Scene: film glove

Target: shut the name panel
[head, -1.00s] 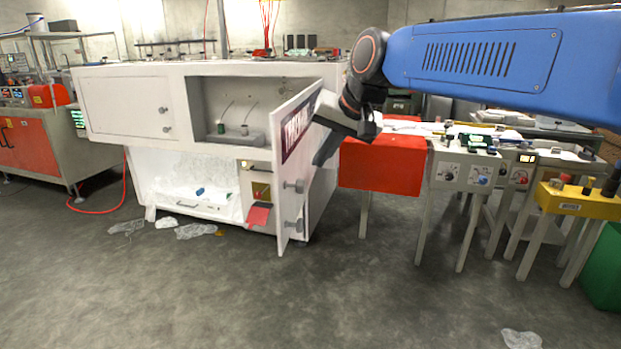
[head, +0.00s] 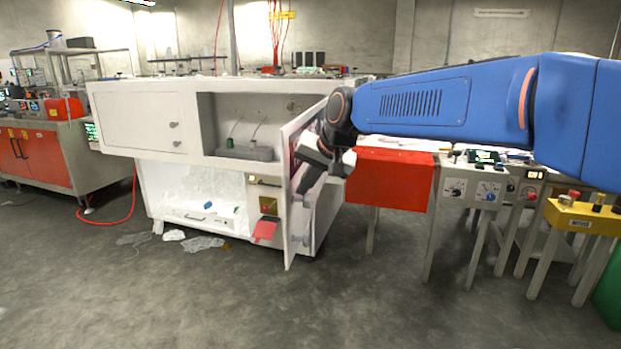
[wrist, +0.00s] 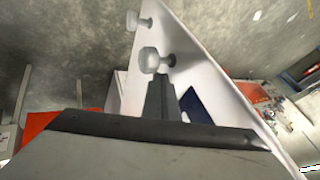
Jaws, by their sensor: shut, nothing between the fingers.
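The name panel (head: 288,225) is a white door with a dark name sign, hinged on the right of a white cabinet. It stands open, swung out toward the camera, with grey knobs on its outer face. My gripper (head: 302,188) is shut and empty at that outer face, to the right of the panel's free edge. In the wrist view my gripper (wrist: 162,92) points toward a round grey knob (wrist: 155,61), and the white panel (wrist: 205,52) fills the middle. Whether the fingers touch the panel is unclear. My wrist hides most of the sign.
The white cabinet (head: 135,115) has an open upper compartment and a lower bay with a red flap (head: 265,231). A red box (head: 390,180) and control stands (head: 475,190) are to the right. Plastic scraps (head: 203,243) lie on the floor. The front floor is clear.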

